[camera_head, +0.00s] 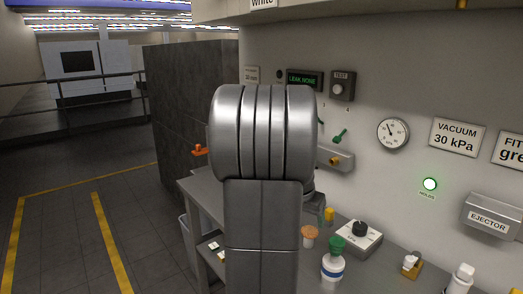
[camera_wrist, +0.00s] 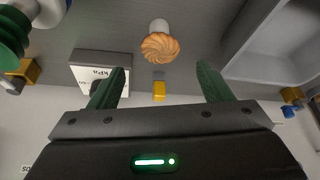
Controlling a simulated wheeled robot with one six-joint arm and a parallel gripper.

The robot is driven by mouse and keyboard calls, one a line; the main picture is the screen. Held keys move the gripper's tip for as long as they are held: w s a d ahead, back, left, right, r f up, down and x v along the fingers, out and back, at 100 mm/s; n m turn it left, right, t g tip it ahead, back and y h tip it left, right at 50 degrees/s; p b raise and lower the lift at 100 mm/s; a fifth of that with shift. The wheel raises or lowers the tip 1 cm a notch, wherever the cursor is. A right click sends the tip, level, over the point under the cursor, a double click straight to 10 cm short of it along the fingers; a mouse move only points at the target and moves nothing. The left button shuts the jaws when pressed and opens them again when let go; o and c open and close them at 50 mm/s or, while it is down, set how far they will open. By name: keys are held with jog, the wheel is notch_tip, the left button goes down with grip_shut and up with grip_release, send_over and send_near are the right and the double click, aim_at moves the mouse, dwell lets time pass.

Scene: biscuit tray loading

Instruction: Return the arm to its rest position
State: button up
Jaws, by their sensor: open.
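In the wrist view my gripper (camera_wrist: 162,72) shows its two green fingers spread wide apart, with nothing held between them. A fluted tan piece on a white stem (camera_wrist: 160,46) is beyond the fingertips, apart from them. A small yellow block (camera_wrist: 159,90) shows in the gap between the fingers.
The grey bench (camera_head: 205,190) runs along the wall. It carries a white box with a black knob (camera_head: 359,238), a green-topped white bottle (camera_head: 333,262) and a tan-topped piece (camera_head: 310,238). An ejector box (camera_head: 490,215) juts from the wall. Open floor lies left.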

aim_at(309, 231)
jog(key=x, duration=0.6)
jog(key=shift+f, duration=0.4)
jog(key=shift+r, duration=2)
